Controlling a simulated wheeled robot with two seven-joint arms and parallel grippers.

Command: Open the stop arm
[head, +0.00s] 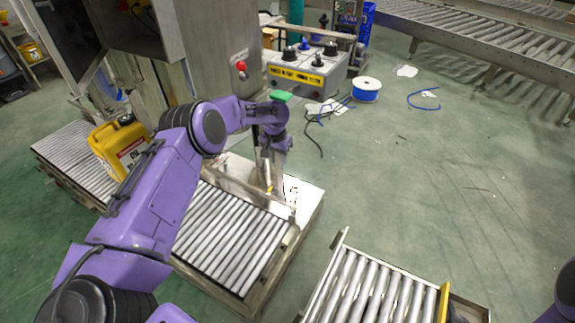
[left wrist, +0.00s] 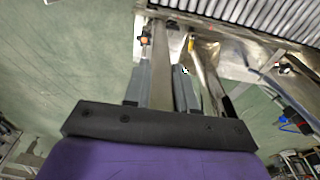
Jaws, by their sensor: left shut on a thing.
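The stop arm appears to be the long flat metal bar (head: 236,184) lying across the far end of the left roller conveyor. In the left wrist view a flat metal bar (left wrist: 163,66) runs between my two grey fingers. My left gripper (head: 268,180) reaches down over the conveyor's far end, and in the left wrist view (left wrist: 162,88) it is shut on this bar. A short piece with a yellow band (left wrist: 191,43) stands close to the right finger. My wrist partly hides the bar's mount in the head view. My right gripper is out of view.
A yellow jug (head: 118,147) stands on the rollers at left. A control box (head: 307,72) and a red button (head: 241,66) are behind my left arm. Another roller section (head: 372,290) lies at front right, with open green floor between. A blue spool (head: 366,90) and loose cables lie farther back.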

